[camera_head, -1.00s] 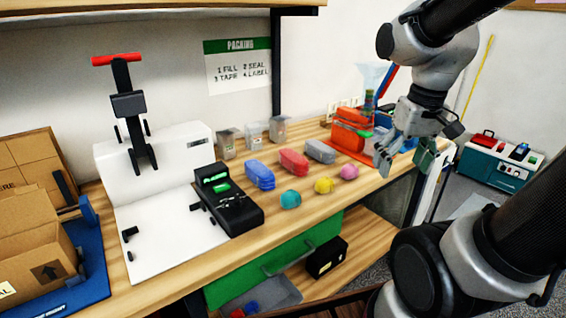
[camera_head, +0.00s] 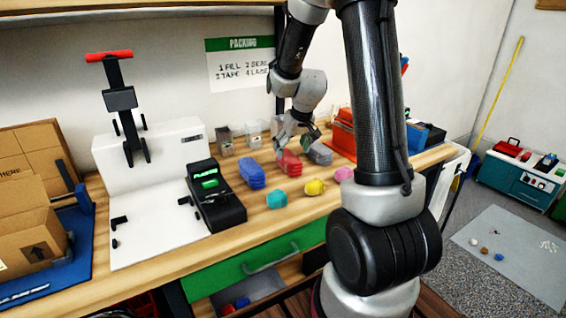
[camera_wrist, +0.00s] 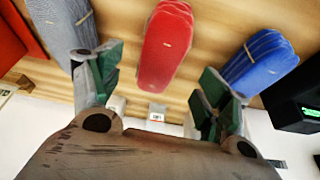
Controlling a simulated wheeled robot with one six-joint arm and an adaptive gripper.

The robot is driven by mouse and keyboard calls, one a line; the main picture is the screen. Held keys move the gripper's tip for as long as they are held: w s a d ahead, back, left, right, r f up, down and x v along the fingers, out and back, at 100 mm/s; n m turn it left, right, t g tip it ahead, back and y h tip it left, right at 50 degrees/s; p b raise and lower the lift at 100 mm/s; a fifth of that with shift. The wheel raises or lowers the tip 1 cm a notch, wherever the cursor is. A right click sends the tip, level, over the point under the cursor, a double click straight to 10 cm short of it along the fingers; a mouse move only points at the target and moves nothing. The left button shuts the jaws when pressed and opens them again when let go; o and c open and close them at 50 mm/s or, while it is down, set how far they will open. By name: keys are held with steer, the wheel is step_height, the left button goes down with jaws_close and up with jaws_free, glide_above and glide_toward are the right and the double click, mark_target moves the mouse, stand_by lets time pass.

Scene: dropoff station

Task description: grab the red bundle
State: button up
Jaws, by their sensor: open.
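The red bundle (camera_head: 289,163) lies on the wooden bench between the blue bundle and the grey bundle. In the wrist view the red bundle (camera_wrist: 165,45) lies ahead of my fingers, centred between them, with a small tan band on it. My gripper (camera_head: 296,141) is over the red bundle's back part in the head view and hides some of it. In the wrist view my gripper (camera_wrist: 158,85) has its green-padded fingers wide apart and empty. I cannot tell the exact height above the bundle.
The blue bundle (camera_head: 251,173) and grey bundle (camera_head: 320,153) lie close on either side. Teal (camera_head: 277,198), yellow (camera_head: 314,187) and pink (camera_head: 343,174) lumps sit in front. Clear containers (camera_head: 225,139) stand behind. A black device (camera_head: 216,200) stands left and a red-orange box (camera_head: 343,131) right.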

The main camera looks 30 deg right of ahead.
mark_target(289, 156)
steer(key=x, duration=0.6)
steer(key=shift+w+f, duration=0.1)
steer(key=shift+f, duration=0.25)
steer(key=c, duration=1.2)
